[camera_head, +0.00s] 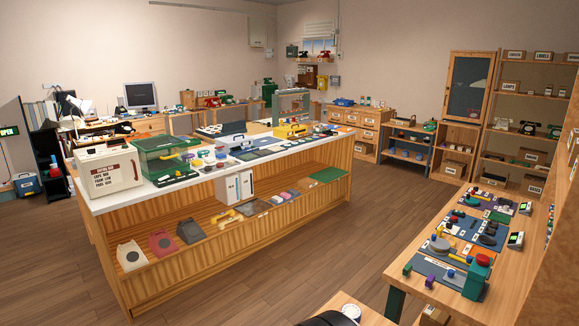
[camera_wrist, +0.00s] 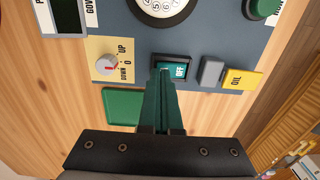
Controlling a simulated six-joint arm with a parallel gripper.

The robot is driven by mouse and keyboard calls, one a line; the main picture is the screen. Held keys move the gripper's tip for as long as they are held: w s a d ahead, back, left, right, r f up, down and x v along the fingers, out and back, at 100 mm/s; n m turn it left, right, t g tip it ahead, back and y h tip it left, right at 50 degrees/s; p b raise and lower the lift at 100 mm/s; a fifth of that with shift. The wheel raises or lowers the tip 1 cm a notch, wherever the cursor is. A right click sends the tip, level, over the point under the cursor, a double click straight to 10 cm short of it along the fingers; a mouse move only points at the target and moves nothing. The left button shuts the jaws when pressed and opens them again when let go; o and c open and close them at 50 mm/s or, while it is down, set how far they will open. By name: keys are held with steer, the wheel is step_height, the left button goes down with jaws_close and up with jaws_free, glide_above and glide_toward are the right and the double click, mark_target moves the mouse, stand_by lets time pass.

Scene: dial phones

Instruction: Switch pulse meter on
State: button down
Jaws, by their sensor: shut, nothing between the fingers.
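My gripper (camera_wrist: 163,74) is shut and empty in the wrist view, its dark green fingers pointing up the picture. The fingertips are at a teal rocker switch (camera_wrist: 178,68) marked OFF and cover its left part. I cannot tell whether they touch it. A white meter with a dark screen (camera_wrist: 65,12) is cut off at the top left; its label shows only in part, so I cannot tell if it is the pulse meter. In the head view, a small meter with a green display (camera_head: 516,240) stands on the right-hand bench.
Around the switch are a knob (camera_wrist: 107,65) marked UP, 0 and DOWN, a grey block (camera_wrist: 211,71) beside a yellow OIL label (camera_wrist: 240,80), a white dial (camera_wrist: 162,6) and a green button (camera_wrist: 264,7). A green pad (camera_wrist: 122,106) lies below. The right-hand bench (camera_head: 420,250) is crowded.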

steer(key=shift+f, duration=0.5)
step_height(320, 180, up, 6)
steer(key=shift+r, duration=0.5)
stand_by(0.4)
